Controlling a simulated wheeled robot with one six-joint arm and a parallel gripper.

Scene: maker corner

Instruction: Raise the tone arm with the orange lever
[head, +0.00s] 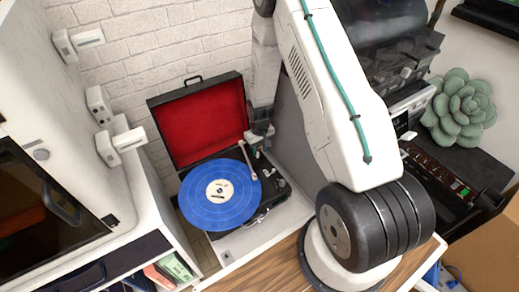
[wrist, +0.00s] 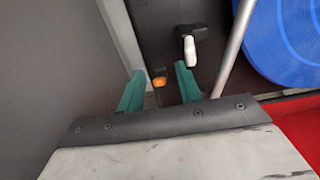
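The record player (head: 263,212) stands open with a red-lined lid (head: 203,122) and a blue record (head: 240,203) on it; the record also shows in the wrist view (wrist: 292,38). The silver tone arm (head: 249,163) runs along the record's right side in the head view, and its tube (wrist: 236,48) shows in the wrist view. The small orange lever (wrist: 159,82) is between my gripper's teal fingers. My gripper (wrist: 159,70) is open, with a gap on both sides of the lever. In the head view my gripper (head: 260,134) is over the player's back right; the lever cannot be made out there.
A white-tipped dark part (wrist: 190,48) stands close beyond the right finger in the wrist view. White wall-mounted fittings (head: 122,145) are left of the player. Dark equipment (head: 445,178) and a green succulent (head: 461,107) are at the right.

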